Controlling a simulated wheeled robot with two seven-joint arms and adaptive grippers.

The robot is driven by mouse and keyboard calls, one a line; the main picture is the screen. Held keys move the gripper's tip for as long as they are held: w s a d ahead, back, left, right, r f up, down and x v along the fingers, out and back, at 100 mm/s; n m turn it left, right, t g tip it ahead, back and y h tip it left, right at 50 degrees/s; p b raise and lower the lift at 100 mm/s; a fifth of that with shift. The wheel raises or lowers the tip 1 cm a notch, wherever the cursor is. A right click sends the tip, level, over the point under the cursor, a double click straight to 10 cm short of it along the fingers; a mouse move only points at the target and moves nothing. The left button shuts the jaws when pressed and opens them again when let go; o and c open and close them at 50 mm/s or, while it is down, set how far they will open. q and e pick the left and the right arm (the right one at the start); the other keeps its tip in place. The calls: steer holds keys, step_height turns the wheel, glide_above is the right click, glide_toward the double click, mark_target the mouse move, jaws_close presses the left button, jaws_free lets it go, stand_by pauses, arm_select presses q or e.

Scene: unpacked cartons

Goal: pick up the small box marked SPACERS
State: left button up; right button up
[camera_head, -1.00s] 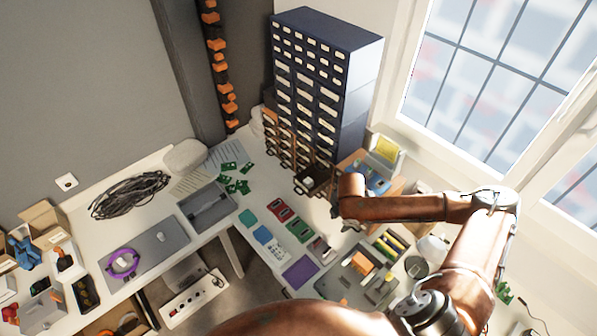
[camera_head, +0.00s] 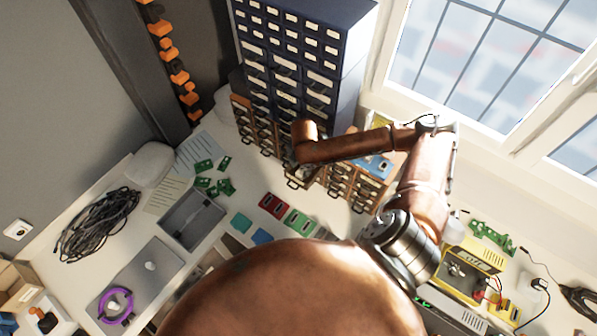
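I cannot make out a small box marked SPACERS; no lettering is readable at this size. My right arm reaches from the right to the drawer cabinets. Its gripper (camera_head: 300,171) points down at a pulled-out drawer (camera_head: 297,183) low at the cabinet front. The wrist hides most of the fingers and the drawer's inside, so I cannot tell whether the gripper is open or holds anything. My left gripper is not in view.
A tall dark drawer cabinet (camera_head: 352,62) stands behind my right wrist, with small wooden drawers (camera_head: 352,188) beside it. A yellow device (camera_head: 470,262) stands right.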

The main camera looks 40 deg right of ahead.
mark_target(302, 172)
steer(key=shift+w+d+f+p, duration=0.1)
steer(key=shift+d+f+p, duration=0.1)
steer(key=shift+f, duration=0.7)
steer(key=shift+w+d+f+p, duration=0.1)
steer(key=shift+d+f, duration=0.05)
steer(key=shift+f, duration=0.75)
steer(key=shift+w+d+f+p, duration=0.1)
steer(key=shift+d+f+p, duration=0.1)
steer(key=shift+f, duration=0.7)
jaws_close()
